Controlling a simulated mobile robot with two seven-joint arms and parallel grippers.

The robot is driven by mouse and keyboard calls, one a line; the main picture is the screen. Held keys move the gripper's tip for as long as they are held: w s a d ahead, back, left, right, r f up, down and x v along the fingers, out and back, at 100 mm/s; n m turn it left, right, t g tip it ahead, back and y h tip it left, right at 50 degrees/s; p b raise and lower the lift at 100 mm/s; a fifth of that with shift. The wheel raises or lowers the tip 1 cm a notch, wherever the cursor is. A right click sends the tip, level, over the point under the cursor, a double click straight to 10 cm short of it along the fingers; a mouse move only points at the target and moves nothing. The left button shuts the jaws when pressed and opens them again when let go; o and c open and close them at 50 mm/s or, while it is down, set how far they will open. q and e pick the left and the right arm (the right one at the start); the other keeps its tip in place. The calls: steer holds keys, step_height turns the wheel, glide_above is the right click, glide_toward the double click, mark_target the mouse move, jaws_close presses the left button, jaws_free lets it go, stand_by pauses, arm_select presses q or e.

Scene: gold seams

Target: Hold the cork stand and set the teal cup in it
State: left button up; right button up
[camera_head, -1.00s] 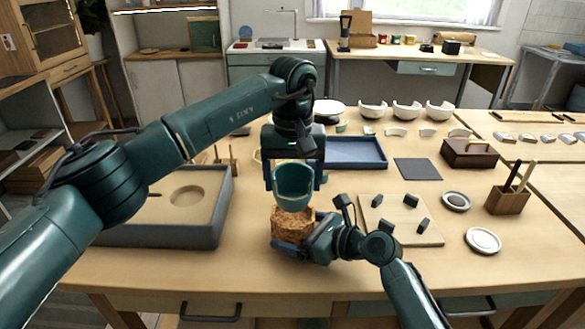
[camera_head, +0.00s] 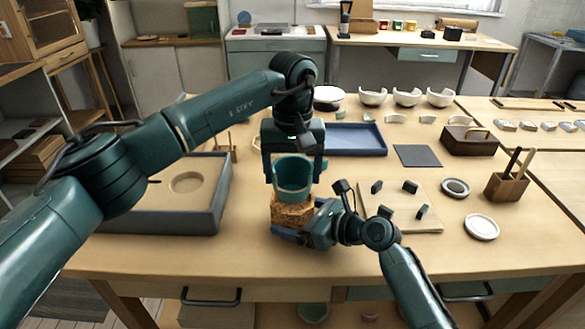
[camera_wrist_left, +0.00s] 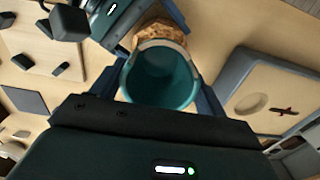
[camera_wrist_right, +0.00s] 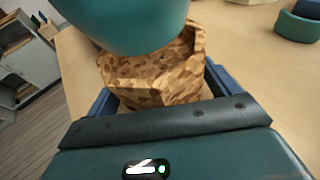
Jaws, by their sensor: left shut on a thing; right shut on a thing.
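The teal cup (camera_head: 292,177) is held by my left gripper (camera_head: 293,165), whose fingers close on it from both sides. It also shows in the left wrist view (camera_wrist_left: 162,76), open mouth toward the camera. The cork stand (camera_head: 291,212) is on the table directly below the cup. My right gripper (camera_head: 300,234) is shut on the stand, low down. In the right wrist view the cup (camera_wrist_right: 135,22) hangs over the stand (camera_wrist_right: 155,78), tilted and overlapping its top. The cup hides part of the stand's opening, so I cannot tell whether its base rests inside.
A grey tray (camera_head: 222,205) with a round hollow stands to the left. A pale board (camera_head: 385,222) with dark blocks lies to the right. A blue tray (camera_head: 376,153) is behind. White bowl pieces (camera_head: 407,97) and a pen holder (camera_head: 505,188) stand farther off.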

arm_select(q)
steer(key=shift+f, duration=1.45)
stand_by(2.8)
steer(key=o, duration=1)
steer(key=shift+r, duration=0.1)
steer(key=shift+r, duration=2.95)
arm_select(e)
steer(key=o, duration=0.6)
steer(key=shift+c, duration=0.2)
steer(key=shift+d, duration=0.1)
